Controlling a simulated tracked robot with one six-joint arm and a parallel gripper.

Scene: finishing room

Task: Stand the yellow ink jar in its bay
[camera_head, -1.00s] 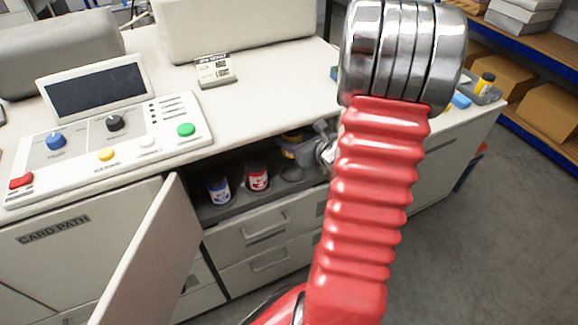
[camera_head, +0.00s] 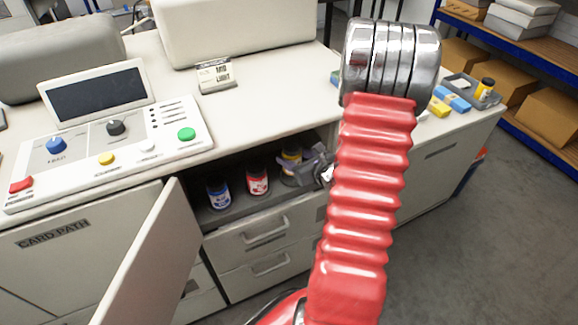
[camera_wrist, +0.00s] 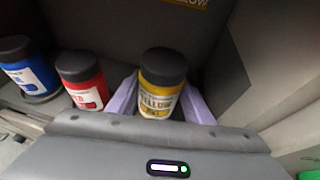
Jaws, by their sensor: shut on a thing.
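The yellow ink jar (camera_wrist: 160,98) has a dark cap and a label reading YELLOW. It looks upright between the pale fingers of my gripper (camera_wrist: 158,103), which is shut on it. In the head view the jar (camera_head: 291,158) is inside the open cabinet, to the right of the red jar (camera_head: 257,181), in line with it and the blue jar (camera_head: 218,194). My gripper (camera_head: 307,166) reaches it from the right. The jar is over or in the rightmost round bay. Its base is hidden, so I cannot tell whether it touches the shelf.
The red jar (camera_wrist: 82,83) stands close left of my gripper, with the blue jar (camera_wrist: 29,68) beyond. A cabinet wall (camera_wrist: 245,70) is on the right. An open door (camera_head: 150,255) hangs at the front left. Another yellow jar (camera_head: 484,88) is in a grey tray on the counter.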

